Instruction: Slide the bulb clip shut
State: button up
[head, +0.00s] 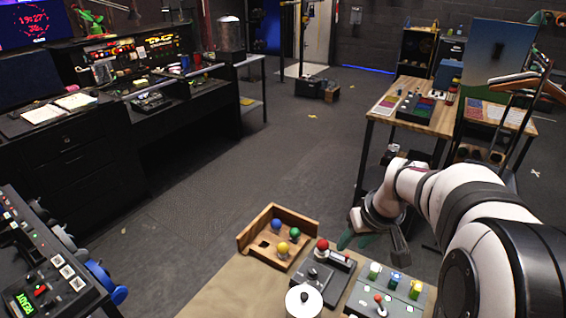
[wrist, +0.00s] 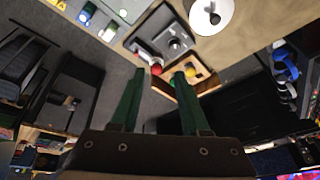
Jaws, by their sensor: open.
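A dark grey box (head: 318,275) with a red ball (head: 322,245) on top and a slot stands on the wooden table near the front. I cannot make out for certain which part is the bulb clip. In the wrist view the grey box (wrist: 172,45) and the red ball (wrist: 156,69) show just beyond the fingertips. My gripper (head: 372,245) hangs to the right of the red ball, apart from it. In the wrist view my gripper (wrist: 160,76) has its two green fingers spread, with nothing held between them.
A wooden tray (head: 250,240) with blue, green and yellow balls stands left of the box. A white round canister (head: 304,303) with a dark knob is in front. A grey panel (head: 405,303) with coloured lit blocks and a red-topped stick is to the right.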

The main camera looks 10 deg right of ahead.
send_near(347, 256)
jog(key=shift+n+t+h, duration=0.3)
jog(key=shift+n, duration=0.1)
jog(key=x, duration=0.8)
jog(key=shift+a+f, duration=0.15)
jog(key=shift+f, duration=0.25)
jog(key=shift+c, duration=0.3)
grip_shut()
